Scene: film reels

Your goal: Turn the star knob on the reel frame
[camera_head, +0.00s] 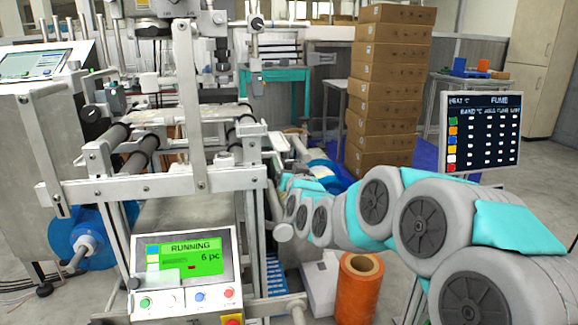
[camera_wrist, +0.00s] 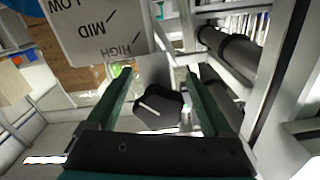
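The black star knob (camera_wrist: 160,115) shows in the wrist view, with a pale pointer line on its face. A grey plate (camera_wrist: 95,30) lettered LOW, MID and HIGH is above it in the picture, upside down. My gripper (camera_wrist: 160,76) is open, with one green finger on each side of the knob. A gap shows between each finger and the knob, so I see no grip on it. In the head view my arm reaches from the lower right to the metal reel frame (camera_head: 150,187). The knob and my fingertips cannot be made out there.
Dark rollers (camera_wrist: 228,48) and metal rails lie close to the right of my gripper. A control panel (camera_head: 188,262) reading RUNNING stands at the frame's front. An orange roll (camera_head: 359,290) stands on the floor below my arm. Stacked cardboard boxes (camera_head: 390,90) stand behind.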

